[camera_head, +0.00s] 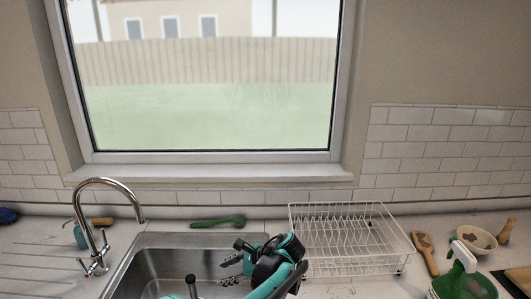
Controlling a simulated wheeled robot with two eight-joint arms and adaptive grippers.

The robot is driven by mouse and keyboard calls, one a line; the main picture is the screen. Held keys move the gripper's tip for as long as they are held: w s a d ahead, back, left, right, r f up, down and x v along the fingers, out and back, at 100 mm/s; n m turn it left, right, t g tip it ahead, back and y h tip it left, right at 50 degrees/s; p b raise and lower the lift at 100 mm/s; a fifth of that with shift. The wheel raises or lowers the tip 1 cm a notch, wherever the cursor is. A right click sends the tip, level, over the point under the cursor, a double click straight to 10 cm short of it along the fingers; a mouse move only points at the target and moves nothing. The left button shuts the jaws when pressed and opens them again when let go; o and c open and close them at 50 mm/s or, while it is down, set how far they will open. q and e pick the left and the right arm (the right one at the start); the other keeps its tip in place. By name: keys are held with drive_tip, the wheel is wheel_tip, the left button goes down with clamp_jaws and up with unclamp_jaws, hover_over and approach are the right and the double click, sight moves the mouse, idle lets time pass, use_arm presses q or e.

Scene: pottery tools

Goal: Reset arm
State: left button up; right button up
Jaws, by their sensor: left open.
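My left gripper (228,271), teal and black, is low in the middle of the view, over the right part of the sink. Its two fingers point left and stand apart, with nothing visible between them. A black and teal part of my own body also shows at the bottom edge, left of the gripper. My right gripper does not show.
The steel sink (158,266) has a curved tap (104,186) on its left. A green-handled tool (218,222) lies behind it. A white dish rack (345,238) stands right of the gripper. Farther right are a wooden tool (425,252), a bowl (477,239) and a green spray bottle (464,277).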

use_arm(q)
drive_tip(key=s+a+n+h+b, duration=0.2)
drive_tip(key=s+n, duration=0.2)
drive_tip(key=s, duration=0.2)
drive_tip(key=s+a+f+n+t+h+b, duration=0.1)
drive_tip(key=s+a+n+h, duration=0.1)
drive_tip(key=s, duration=0.5)
drive_tip(key=s+a+f+n+t+h+b, duration=0.1)
drive_tip(key=s+a+n+h+b, duration=0.1)
drive_tip(key=s+n, duration=0.3)
drive_tip(key=shift+s+a+n+h+b, duration=0.2)
drive_tip(key=shift+s+h, duration=0.25)
drive_tip(key=shift+s, duration=0.15)
drive_tip(key=shift+s+a+n+h+b, duration=0.1)
drive_tip(key=shift+s+a+n+h, duration=0.1)
drive_tip(key=shift+s+h, duration=0.3)
drive_tip(key=s+d+f+n+t+h+b, duration=0.1)
drive_tip(key=s+f+n+t+h, duration=0.1)
drive_tip(key=s+n, duration=0.3)
drive_tip(key=shift+s+f+b, duration=0.3)
drive_tip(key=shift+s+f, duration=0.1)
drive_tip(key=shift+f, duration=0.4)
